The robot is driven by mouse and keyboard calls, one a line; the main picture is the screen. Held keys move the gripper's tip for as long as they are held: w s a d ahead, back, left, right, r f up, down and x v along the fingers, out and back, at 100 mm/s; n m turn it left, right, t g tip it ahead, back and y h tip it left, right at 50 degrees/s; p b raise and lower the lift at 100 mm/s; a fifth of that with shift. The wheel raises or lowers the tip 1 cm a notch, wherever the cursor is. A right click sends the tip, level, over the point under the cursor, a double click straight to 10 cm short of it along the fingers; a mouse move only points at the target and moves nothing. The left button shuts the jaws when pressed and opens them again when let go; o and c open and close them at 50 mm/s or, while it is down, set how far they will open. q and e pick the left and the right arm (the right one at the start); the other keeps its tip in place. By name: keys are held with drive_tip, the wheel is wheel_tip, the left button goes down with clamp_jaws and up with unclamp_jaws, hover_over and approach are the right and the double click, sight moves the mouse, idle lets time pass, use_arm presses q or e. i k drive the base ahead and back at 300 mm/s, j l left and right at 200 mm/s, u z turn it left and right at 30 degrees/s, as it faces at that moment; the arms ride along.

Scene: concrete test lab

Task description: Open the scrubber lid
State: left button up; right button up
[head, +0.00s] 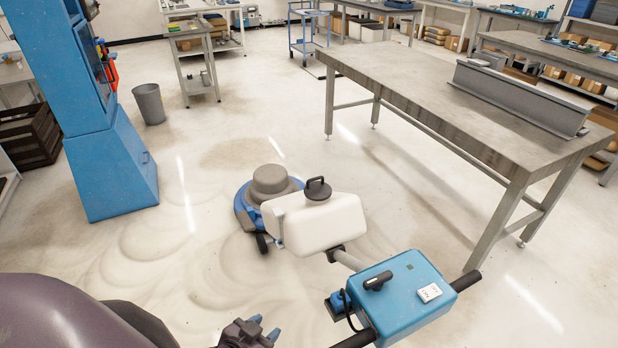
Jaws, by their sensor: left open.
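The floor scrubber stands on the floor in front of me. Its round blue base (243,210) with a grey motor is farthest away. Its white tank (312,225) is in the middle and carries a dark lid with a loop handle (318,189), which looks closed. A blue control box (400,298) with black handlebars is nearest to me. My left gripper (265,328) is at the bottom edge, left of the control box, open and apart from the lid. Part of it is cut off by the frame. My right gripper is not in view.
A large metal table (440,80) with a steel beam (520,97) stands on the right. A blue machine cabinet (110,170) stands on the left, with a grey bin (149,104) behind it. The floor left of the scrubber is clear, with wet-looking swirls.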

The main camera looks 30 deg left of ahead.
sight(315, 191)
drive_tip(key=j+z, duration=0.15)
drive_tip(key=j, duration=0.4)
drive_tip(key=j+z, duration=0.2)
drive_tip(key=j, duration=0.4)
drive_tip(key=k+j+z, duration=0.15)
drive_tip(key=j, duration=0.4)
drive_tip(key=j+z, duration=0.25)
drive_tip(key=j, duration=0.6)
drive_tip(key=j+z, duration=0.25)
drive_tip(key=j, duration=0.6)
drive_tip(key=k+j+z, duration=0.1)
drive_tip(key=j+z, duration=0.2)
drive_tip(key=j, duration=0.55)
drive_tip(key=j+z, duration=0.4)
drive_tip(key=j, duration=1.05)
drive_tip(key=k, duration=0.05)
